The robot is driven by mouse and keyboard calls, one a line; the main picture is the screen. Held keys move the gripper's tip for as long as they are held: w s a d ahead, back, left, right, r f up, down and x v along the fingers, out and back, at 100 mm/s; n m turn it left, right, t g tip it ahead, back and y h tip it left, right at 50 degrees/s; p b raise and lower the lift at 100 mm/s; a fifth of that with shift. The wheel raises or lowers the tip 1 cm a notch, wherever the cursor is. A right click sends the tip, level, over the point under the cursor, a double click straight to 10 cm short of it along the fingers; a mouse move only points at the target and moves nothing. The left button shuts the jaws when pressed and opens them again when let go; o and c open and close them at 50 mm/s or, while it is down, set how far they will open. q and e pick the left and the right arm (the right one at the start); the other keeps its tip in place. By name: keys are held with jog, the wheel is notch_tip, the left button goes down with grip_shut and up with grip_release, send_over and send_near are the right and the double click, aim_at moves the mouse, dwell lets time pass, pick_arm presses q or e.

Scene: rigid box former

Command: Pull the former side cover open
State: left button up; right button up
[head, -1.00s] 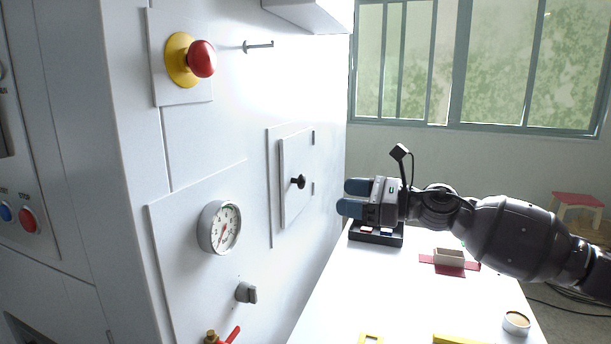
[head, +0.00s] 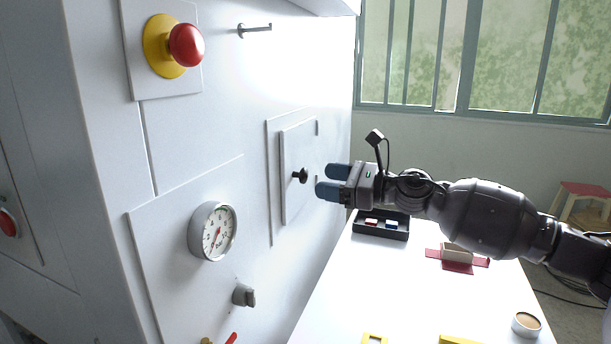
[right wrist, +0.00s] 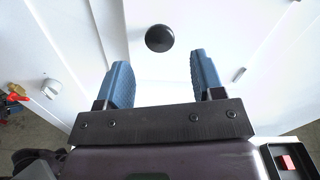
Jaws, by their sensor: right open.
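The side cover (head: 291,200) is a white rectangular panel on the machine's side wall, and it looks shut. A small dark round knob (head: 301,175) sticks out from it. My right gripper (head: 324,181) is just to the right of the knob in the head view, with its blue fingers apart and empty, pointing at the cover. In the right wrist view the knob (right wrist: 159,38) lies ahead of the open blue fingers (right wrist: 160,80), roughly between their lines and not touched. My left gripper is not in view.
The machine wall also bears a red emergency button (head: 186,45), a gauge (head: 213,231), a grey switch (head: 244,295) and a hook (head: 254,29). A white table (head: 400,290) stands below my right arm, with a black tray (head: 397,232) and a small box (head: 457,252) on it.

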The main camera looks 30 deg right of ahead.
aim_at(308, 178)
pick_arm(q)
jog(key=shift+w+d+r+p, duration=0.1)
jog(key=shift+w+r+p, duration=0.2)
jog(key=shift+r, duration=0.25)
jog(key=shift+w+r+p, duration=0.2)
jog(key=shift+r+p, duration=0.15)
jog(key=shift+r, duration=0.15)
pick_arm(e)
jog(key=shift+x, duration=2.85)
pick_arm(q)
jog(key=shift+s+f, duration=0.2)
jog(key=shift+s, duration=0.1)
pick_arm(e)
grip_shut()
